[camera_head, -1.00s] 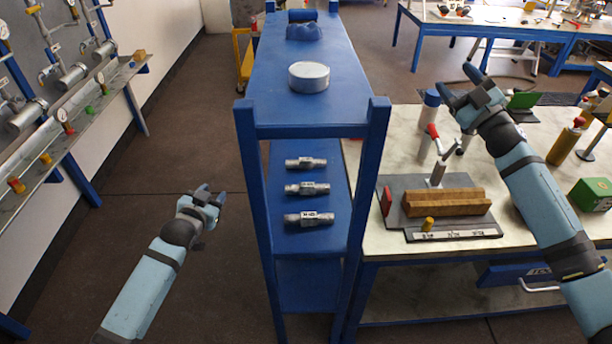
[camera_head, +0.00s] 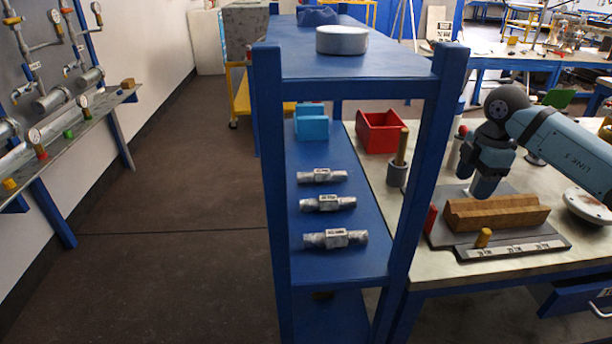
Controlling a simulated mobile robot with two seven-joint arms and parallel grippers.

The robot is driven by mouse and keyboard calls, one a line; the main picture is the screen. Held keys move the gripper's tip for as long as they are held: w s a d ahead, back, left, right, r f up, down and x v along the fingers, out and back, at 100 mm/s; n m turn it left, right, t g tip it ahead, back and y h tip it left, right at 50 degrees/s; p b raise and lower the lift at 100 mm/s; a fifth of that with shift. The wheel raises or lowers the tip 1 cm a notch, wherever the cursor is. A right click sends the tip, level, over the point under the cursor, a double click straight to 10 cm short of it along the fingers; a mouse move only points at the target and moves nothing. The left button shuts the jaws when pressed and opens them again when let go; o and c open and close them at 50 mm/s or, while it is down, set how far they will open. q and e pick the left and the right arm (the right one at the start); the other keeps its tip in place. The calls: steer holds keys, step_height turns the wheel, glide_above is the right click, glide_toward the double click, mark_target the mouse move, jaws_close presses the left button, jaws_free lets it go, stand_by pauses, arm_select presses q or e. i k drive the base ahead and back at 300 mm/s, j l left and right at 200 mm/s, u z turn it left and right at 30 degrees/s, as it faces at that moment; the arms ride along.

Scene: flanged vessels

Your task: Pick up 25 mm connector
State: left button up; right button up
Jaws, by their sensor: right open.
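Three silvery connectors with white labels lie in a row on the blue shelf unit's middle shelf in the head view. The far connector (camera_head: 322,176) looks smallest, the middle connector (camera_head: 327,203) is a little larger, and the near connector (camera_head: 335,238) looks largest. Their labels are too small to read, so I cannot tell which is the 25 mm one. My right gripper (camera_head: 484,188) is open and points down above the back of the wooden block on the bench, to the right of the shelf and apart from the connectors. My left gripper is out of view.
The blue shelf unit (camera_head: 262,150) has upright posts and a top board over the connectors. A light-blue bin (camera_head: 312,127) stands behind them. On the bench are a red bin (camera_head: 380,132) and a wooden block (camera_head: 495,213). The floor at left is clear.

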mark_target(324, 176)
steer(key=i+j, duration=0.15)
steer(key=j, duration=0.2)
steer(key=i+j, duration=0.2)
steer(key=j, duration=0.15)
steer(key=i+j, duration=0.15)
steer(key=j, duration=0.15)
steer(key=i+j, duration=0.15)
steer(key=j, duration=0.2)
